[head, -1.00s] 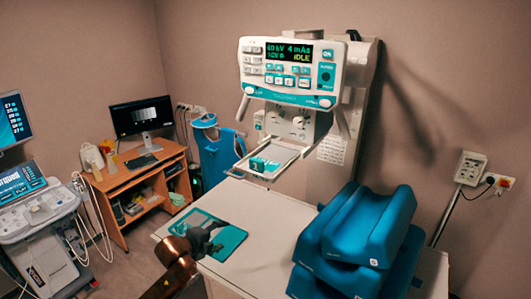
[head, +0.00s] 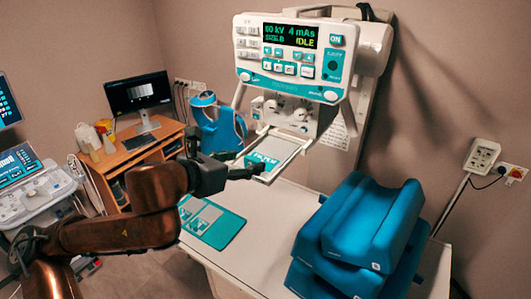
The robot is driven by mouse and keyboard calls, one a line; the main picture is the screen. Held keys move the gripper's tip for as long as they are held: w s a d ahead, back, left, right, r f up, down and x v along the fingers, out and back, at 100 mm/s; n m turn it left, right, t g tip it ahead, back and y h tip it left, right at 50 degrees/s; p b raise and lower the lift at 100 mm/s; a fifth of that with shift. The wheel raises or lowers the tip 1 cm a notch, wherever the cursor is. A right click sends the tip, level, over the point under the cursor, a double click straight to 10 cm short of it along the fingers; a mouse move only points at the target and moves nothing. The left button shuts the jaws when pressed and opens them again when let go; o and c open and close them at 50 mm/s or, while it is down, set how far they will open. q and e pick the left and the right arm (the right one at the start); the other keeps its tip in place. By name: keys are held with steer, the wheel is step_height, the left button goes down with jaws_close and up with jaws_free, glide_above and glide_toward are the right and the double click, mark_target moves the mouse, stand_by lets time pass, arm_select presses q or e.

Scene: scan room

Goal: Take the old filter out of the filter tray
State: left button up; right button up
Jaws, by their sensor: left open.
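The filter tray (head: 281,146) is a pale tray pulled out below the X-ray head. A teal and white labelled filter (head: 262,160) lies at its front end, partly hidden by my gripper. My left gripper (head: 246,163) is open, with its fingers reaching right to the front left edge of the tray, close to the filter. I cannot tell whether a finger touches it. My right gripper is not in view.
A teal mat (head: 226,229) with two pale rectangular areas lies on the white table (head: 272,226) below my gripper. Blue cushions (head: 360,225) are stacked on the table at right. The control panel (head: 290,58) overhangs the tray. A wooden desk (head: 125,155) stands at left.

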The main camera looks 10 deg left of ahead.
mark_target(250, 163)
arm_select(q)
steer(key=shift+w+d+f+p, duration=0.2)
steer(key=shift+w+f+p, duration=0.35)
steer(key=shift+w+f, duration=0.5)
steer(key=shift+x, duration=1.15)
steer(key=shift+w+f, duration=0.2)
steer(key=shift+c, duration=0.2)
steer(key=c, duration=1.3)
steer(key=shift+o, duration=0.2)
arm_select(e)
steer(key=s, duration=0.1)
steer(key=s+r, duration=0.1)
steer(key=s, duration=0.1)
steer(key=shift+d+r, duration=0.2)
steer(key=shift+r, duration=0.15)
